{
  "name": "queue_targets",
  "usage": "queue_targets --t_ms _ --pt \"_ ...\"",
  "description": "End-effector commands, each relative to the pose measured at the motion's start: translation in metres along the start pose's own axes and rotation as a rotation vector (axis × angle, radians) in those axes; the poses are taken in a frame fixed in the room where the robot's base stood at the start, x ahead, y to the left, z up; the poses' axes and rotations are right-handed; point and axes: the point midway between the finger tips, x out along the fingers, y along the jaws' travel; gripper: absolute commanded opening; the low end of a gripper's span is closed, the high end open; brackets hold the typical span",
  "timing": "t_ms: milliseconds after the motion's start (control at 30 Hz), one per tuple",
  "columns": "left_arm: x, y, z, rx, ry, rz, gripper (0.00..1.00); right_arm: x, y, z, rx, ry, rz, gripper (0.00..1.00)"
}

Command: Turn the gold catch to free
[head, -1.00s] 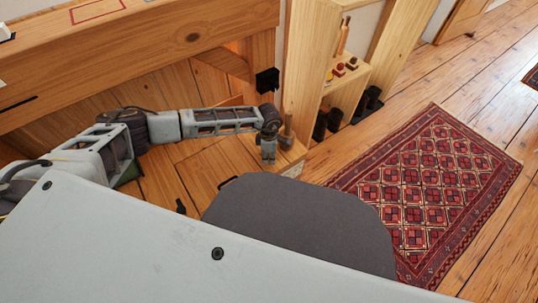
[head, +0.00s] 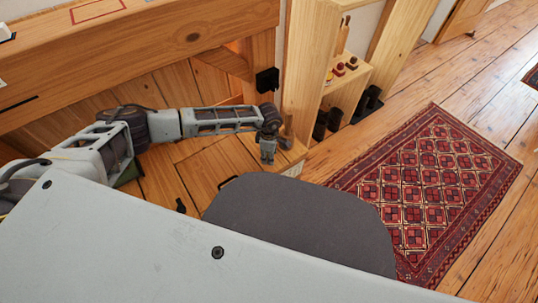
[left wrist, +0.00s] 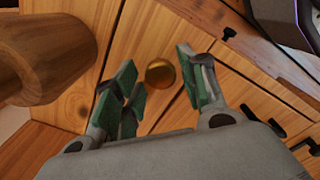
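The gold catch (left wrist: 160,73) is a small round brass-coloured knob on a wooden panel in the left wrist view. My left gripper (left wrist: 158,82) is open, with its green-padded fingers on either side of the catch in the picture. I see no contact, and the depth between fingertips and catch is hard to tell. In the head view my left gripper (head: 268,158) points down near the base of the wooden frame, and I cannot make out the catch there. My right gripper is not in view.
A thick wooden cylinder (left wrist: 50,55) lies close to the left of the fingers in the left wrist view. A wooden shelf (head: 350,85) with dark cups stands right of my arm. A dark grey rounded panel (head: 300,220) is in front. A red rug (head: 430,190) covers open floor.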

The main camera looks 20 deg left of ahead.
Motion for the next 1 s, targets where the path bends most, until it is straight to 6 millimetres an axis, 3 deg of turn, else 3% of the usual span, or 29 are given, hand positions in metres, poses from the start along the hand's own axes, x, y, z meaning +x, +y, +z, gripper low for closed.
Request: queue_targets --t_ms 567,1000 --pt "-0.008 0.0 0.0 0.0 -0.001 0.0 0.51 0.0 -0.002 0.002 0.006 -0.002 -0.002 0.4" --pt "-0.064 0.001 0.0 -0.001 0.0 0.002 0.51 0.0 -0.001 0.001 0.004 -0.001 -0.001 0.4"
